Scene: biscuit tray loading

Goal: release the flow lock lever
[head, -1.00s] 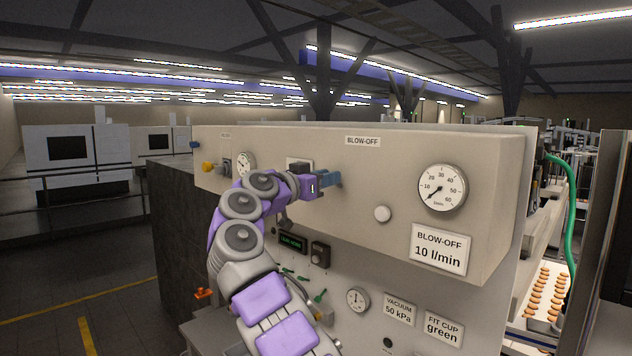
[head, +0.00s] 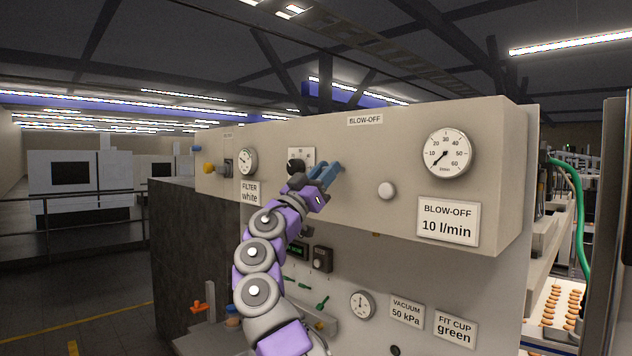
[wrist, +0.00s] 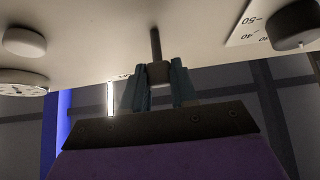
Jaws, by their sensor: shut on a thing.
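The flow lock lever shows in the wrist view as a thin dark stem (wrist: 155,44) with a small grey block (wrist: 158,73) at its end. The stem meets the beige panel face. My gripper (wrist: 158,84) has its two blue fingers on either side of the grey block, shut on it. In the head view my gripper (head: 329,172) is at the upper panel, left of the white round button. Its fingers tilt up and to the right. The lever is hidden behind the fingers there.
A dark knob (head: 296,166) on a white plate sits close left of my gripper. The white button (head: 387,190), flow gauge (head: 447,153) and BLOW-OFF 10 l/min sign (head: 448,222) are to the right. The FILTER gauge (head: 248,162) is left. The panel between gripper and button is clear.

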